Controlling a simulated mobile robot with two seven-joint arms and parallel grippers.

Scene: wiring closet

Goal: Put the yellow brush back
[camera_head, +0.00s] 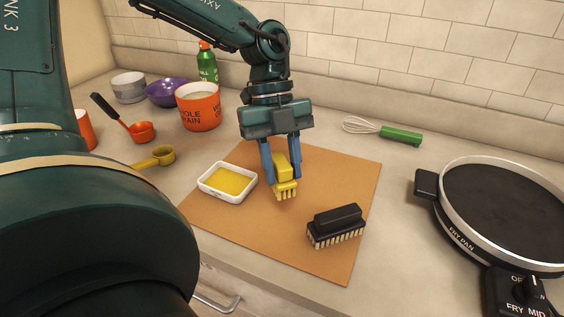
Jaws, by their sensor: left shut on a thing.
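The yellow brush (285,174) is between the blue fingers of my left gripper (281,170), which is shut on it. Its bristles point down, just above or at the tan board; I cannot tell whether they touch. A small white dish (204,187) with yellow contents (227,180) sits on the board (275,250), to the left of the brush. A black brush (337,222) with pale bristles stands on the board at the right front. My right gripper is not in view.
A fry pan appliance (505,205) stands at the right. A green-handled whisk (400,134) lies behind the board. An orange pot (199,108), purple bowl (168,92), green bottle (207,65), grey bowl (129,88), orange scoop (142,132) and yellow scoop (162,156) are at the left.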

